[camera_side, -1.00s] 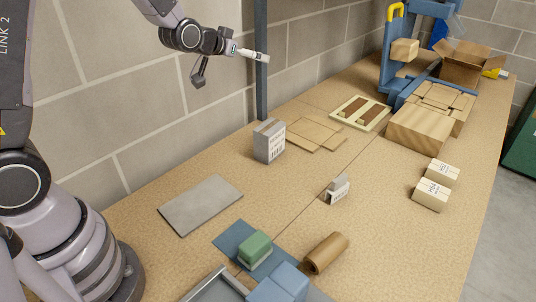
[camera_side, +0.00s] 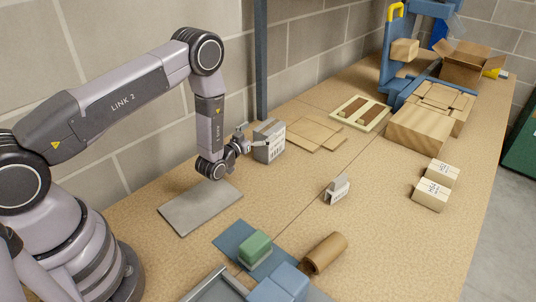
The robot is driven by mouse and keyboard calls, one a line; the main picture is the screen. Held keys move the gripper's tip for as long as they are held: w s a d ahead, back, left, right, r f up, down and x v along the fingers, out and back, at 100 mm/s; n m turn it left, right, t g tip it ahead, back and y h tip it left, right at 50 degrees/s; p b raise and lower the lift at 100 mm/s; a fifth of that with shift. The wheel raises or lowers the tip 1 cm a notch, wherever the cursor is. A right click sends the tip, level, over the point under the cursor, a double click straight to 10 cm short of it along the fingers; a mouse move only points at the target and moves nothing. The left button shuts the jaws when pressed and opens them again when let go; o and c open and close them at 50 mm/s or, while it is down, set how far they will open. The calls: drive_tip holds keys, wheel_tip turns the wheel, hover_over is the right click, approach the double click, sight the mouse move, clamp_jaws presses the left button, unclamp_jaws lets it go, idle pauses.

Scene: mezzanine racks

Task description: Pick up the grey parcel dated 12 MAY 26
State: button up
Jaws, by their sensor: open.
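A larger grey parcel (camera_side: 272,141) with dark printing stands upright near the wall. A smaller grey parcel (camera_side: 337,190) with printing stands mid-table to its right. The dates on both are too small to read. My gripper (camera_side: 252,143) is open and low over the table, pointing right, at the left side of the larger grey parcel. I cannot tell whether its fingers touch the parcel or reach around it. Two cream parcels (camera_side: 431,194) with blue print sit further right.
A flat grey plate (camera_side: 200,205) lies below my wrist. Flat cardboard (camera_side: 318,131) lies behind the larger grey parcel. A blue post (camera_side: 261,60) stands by the wall. A green block (camera_side: 255,245) and a brown roll (camera_side: 325,253) are in front.

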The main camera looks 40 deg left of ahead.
sight(270, 126)
drive_tip(key=shift+f, duration=0.7)
drive_tip(key=w, duration=0.5)
drive_tip(key=shift+a+f, duration=0.1)
drive_tip(key=shift+a, duration=0.1)
drive_tip(key=c, duration=1.2)
